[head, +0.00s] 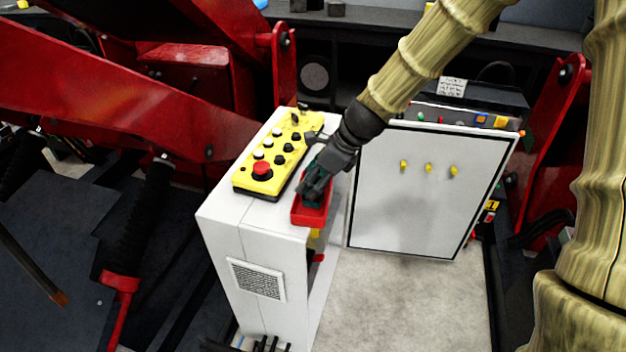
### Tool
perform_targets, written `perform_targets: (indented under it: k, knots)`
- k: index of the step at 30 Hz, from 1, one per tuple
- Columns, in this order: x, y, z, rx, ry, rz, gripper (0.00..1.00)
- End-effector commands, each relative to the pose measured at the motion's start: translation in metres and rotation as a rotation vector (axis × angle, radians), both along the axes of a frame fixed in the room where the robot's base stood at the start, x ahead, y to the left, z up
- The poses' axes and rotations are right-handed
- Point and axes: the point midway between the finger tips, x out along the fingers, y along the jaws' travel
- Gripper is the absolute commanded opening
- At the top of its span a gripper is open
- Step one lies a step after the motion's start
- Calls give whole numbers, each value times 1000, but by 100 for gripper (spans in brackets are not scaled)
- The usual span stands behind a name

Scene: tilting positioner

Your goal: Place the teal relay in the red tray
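The red tray (312,217) is a small tray on top of the white cabinet, at its right edge in the head view. My gripper (311,192) reaches down from the upper right, with its dark fingertips right over the tray. A dark teal piece, which looks like the teal relay (317,201), shows at the fingertips, within the tray's outline. The fingers hide much of it. I cannot tell whether they are closed on it or whether it touches the tray floor.
A yellow control box (277,152) with a red button lies on the white cabinet (233,213), just left of the tray. A grey-white panel (425,200) with yellow knobs stands to the right. Red machine arms (110,95) fill the left.

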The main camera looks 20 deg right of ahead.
Motion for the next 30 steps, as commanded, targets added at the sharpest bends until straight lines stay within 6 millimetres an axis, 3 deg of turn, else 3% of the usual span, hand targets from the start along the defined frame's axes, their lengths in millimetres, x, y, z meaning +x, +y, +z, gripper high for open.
perform_targets:
  k: [30]
  knots:
    - [-31, -47, 99, 0, -1, 0, 62]
